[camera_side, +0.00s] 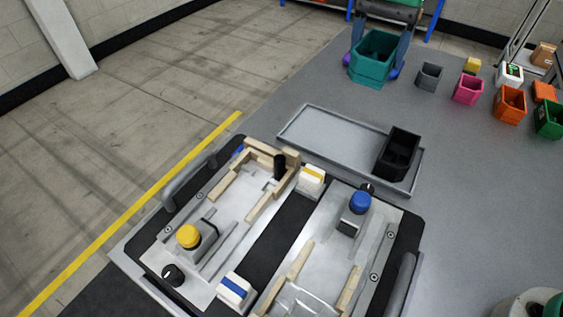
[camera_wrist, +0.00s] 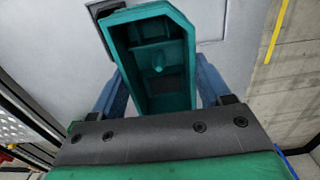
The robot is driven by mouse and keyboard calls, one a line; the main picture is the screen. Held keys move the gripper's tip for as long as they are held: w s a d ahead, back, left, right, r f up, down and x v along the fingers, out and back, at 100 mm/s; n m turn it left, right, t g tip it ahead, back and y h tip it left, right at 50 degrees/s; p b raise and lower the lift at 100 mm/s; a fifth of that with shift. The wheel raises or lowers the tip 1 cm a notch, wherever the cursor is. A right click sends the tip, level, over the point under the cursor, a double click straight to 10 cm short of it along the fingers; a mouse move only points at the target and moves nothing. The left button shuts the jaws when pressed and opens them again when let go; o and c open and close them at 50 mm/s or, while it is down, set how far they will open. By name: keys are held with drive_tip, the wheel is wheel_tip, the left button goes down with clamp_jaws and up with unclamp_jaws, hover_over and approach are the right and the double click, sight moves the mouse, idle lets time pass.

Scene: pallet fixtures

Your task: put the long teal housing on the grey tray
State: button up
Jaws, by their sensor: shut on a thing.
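The long teal housing (camera_side: 373,57) is an open-topped box at the top of the side view. My gripper (camera_side: 374,63) is shut on it, with a blue finger on each side. In the wrist view the housing (camera_wrist: 155,62) fills the middle between the two blue fingers of my gripper (camera_wrist: 160,85), and its hollow inside with a small peg shows. The grey tray (camera_side: 320,133) lies flat behind the pallet fixture, nearer the camera than my gripper. A black open box (camera_side: 398,153) stands on the tray's right end. The tray's left and middle are bare.
A pallet fixture (camera_side: 275,230) with wooden rails, a yellow knob (camera_side: 188,236) and a blue knob (camera_side: 360,202) fills the front. Grey (camera_side: 429,76), pink (camera_side: 467,90), orange (camera_side: 509,102) and green (camera_side: 549,118) boxes stand at the right.

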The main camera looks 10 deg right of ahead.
sight(351, 144)
wheel_tip(351, 144, down, 16)
drive_tip(key=shift+f, duration=0.15)
idle(0.3)
drive_tip(key=shift+f, duration=0.15)
drive_tip(key=o, duration=1.3)
drive_tip(key=shift+o, duration=0.2)
wheel_tip(351, 144, up, 12)
drive_tip(key=shift+r, duration=0.15)
drive_tip(key=s+d+n+t, duration=0.7)
drive_tip(key=s+d+n, duration=0.2)
drive_tip(key=s, duration=0.5)
drive_tip(key=shift+d, duration=0.8)
